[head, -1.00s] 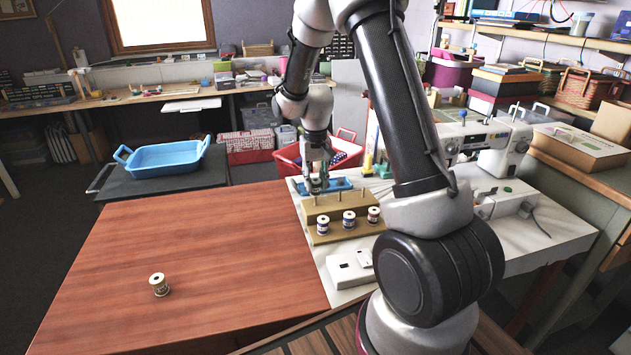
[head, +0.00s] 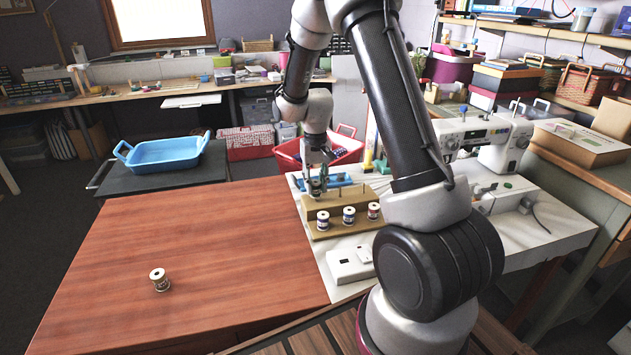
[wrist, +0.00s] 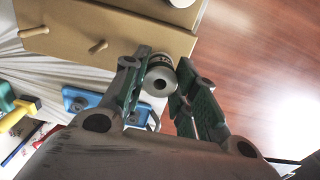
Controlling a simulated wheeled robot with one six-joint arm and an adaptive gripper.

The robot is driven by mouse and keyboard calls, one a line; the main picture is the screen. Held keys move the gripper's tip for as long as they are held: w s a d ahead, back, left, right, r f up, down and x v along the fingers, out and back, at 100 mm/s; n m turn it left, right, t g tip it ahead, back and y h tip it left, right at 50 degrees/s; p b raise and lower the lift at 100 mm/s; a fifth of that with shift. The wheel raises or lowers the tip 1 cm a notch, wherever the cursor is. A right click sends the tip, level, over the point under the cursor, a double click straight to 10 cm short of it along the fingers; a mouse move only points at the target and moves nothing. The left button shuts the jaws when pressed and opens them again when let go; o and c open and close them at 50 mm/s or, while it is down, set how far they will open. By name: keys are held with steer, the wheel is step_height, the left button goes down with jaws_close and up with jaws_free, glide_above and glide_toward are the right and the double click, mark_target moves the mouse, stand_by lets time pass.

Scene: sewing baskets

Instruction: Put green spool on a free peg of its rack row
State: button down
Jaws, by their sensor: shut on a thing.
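My gripper (wrist: 160,88) is shut on a spool (wrist: 160,78), which shows a pale end with a dark centre hole and a dark label band. I take it as the green spool; its thread colour is not clear. In the head view my gripper (head: 317,187) is at the left end of the tan rack (head: 345,228). The rack's raised back row has two bare pegs in the wrist view (wrist: 97,47) (wrist: 33,32). The held spool is at that row's end; whether a peg is under or inside it is hidden. The lower front row holds three spools (head: 349,215).
A spool with yellowish thread (head: 159,280) stands alone on the brown table (head: 200,240). A blue tray (head: 343,181) lies just behind the rack. A white box (head: 350,266) sits in front of it, and a sewing machine (head: 480,135) stands at right.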

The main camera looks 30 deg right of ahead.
steer(key=shift+f, duration=0.8)
steer(key=c, duration=1.1)
jaws_free()
steer(key=shift+o, duration=0.2)
step_height(320, 180, up, 12)
